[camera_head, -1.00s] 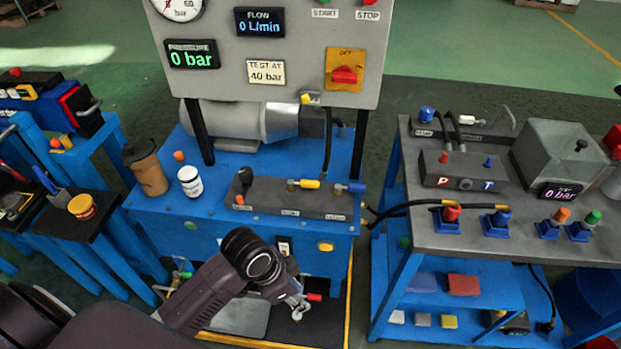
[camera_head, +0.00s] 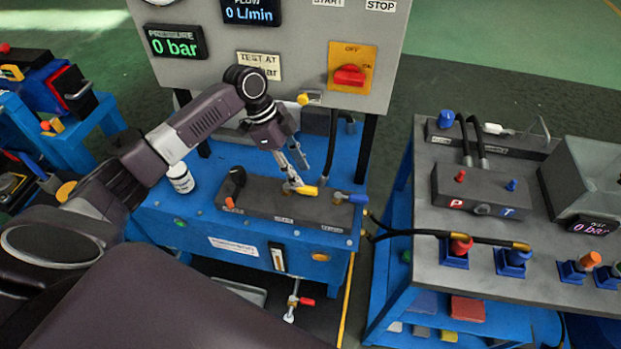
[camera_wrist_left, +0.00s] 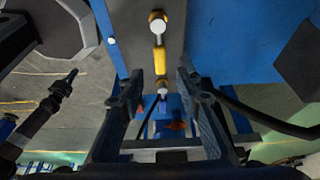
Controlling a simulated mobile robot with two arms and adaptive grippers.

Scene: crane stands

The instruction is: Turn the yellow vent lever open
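The yellow vent lever (camera_head: 307,190) sits on top of the dark valve block (camera_head: 262,199), lying roughly along the block and pointing right. My left gripper (camera_head: 297,172) has its fingers just above and behind the lever, at its left part. In the left wrist view the yellow lever (camera_wrist_left: 160,60) shows between and beyond the fingertips of my open left gripper (camera_wrist_left: 160,78). I see no clear contact with it. My right gripper is in neither view.
A blue-handled lever (camera_head: 350,197) is close right of the yellow one, and a black knob (camera_head: 237,178) stands on the block's left. The grey panel (camera_head: 300,60) rises behind. A white bottle (camera_head: 180,178) stands left. A red-handled valve (camera_head: 303,300) is below the bench front.

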